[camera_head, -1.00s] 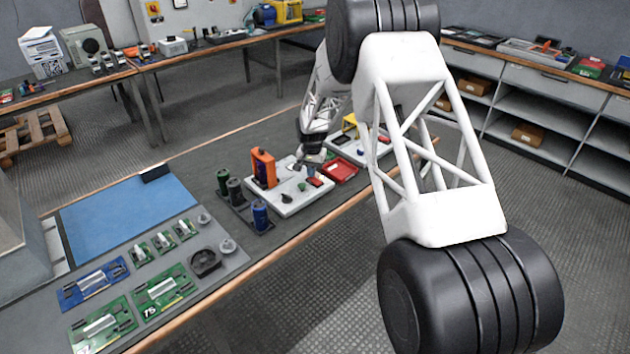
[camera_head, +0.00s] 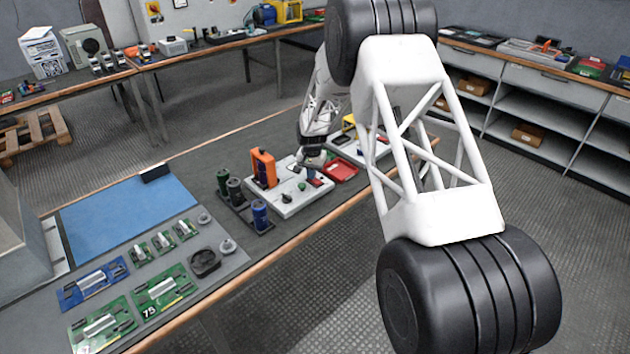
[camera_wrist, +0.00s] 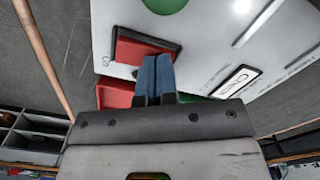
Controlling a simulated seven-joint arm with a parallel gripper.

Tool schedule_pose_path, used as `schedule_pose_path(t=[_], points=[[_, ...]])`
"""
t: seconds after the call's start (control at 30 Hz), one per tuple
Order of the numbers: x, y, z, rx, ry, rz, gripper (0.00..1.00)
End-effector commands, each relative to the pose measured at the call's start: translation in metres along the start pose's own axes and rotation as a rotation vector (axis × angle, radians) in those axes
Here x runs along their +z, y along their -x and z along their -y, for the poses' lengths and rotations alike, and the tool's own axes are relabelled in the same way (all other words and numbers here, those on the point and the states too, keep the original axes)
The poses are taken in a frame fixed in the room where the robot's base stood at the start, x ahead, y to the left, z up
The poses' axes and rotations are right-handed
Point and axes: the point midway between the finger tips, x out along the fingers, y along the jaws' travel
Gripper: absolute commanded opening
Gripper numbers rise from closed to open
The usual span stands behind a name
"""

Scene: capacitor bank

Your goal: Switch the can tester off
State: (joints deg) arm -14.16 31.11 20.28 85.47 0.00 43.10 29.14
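The can tester (camera_head: 290,204) looks to be the white panel on the bench, with an orange block (camera_head: 264,168) and a dark knob on it. In the wrist view the white panel (camera_wrist: 215,45) carries a red rocker switch (camera_wrist: 135,50) in a black frame and a round green button (camera_wrist: 165,4). My gripper (camera_wrist: 157,62) has its two blue fingers together, with nothing seen between them. The fingertips are over the switch's right part and hide some of it; I cannot tell if they touch. In the head view my gripper (camera_head: 312,166) is low over the panel's right end.
A red tray (camera_head: 341,170) lies right of the panel, with another white panel (camera_head: 362,150) behind it. Dark, green and blue cans (camera_head: 260,214) stand in a holder at left. Circuit boards (camera_head: 165,290), a round dark part (camera_head: 205,262) and a blue mat (camera_head: 125,215) lie nearer.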

Motion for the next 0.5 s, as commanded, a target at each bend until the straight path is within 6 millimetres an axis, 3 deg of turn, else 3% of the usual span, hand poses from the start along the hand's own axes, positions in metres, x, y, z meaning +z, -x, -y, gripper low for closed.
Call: schedule_pose_path(t=[0.5], points=[[0.0003,0.006,-0.0002,0.001,0.0,0.001,0.0]])
